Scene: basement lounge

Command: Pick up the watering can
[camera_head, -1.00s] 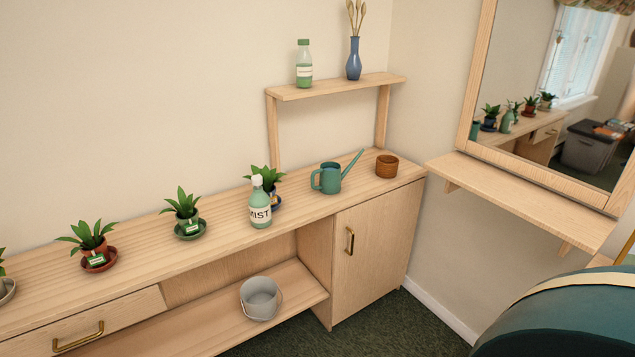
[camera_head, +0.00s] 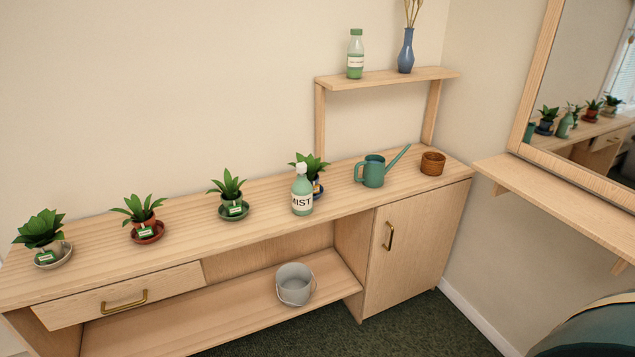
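The green watering can (camera_head: 373,173) stands upright on the wooden sideboard (camera_head: 180,240), toward its right end. Its spout points up and to the right, and its handle is on the left side. Nothing stands in front of it in this view. Neither of my grippers is in view.
The mist bottle (camera_head: 302,192) and a potted plant (camera_head: 313,168) stand left of the can. A brown pot (camera_head: 432,164) is to its right. A raised shelf (camera_head: 385,79) is behind it. A wall ledge (camera_head: 560,180) juts out at right. A grey bucket (camera_head: 295,284) sits below.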

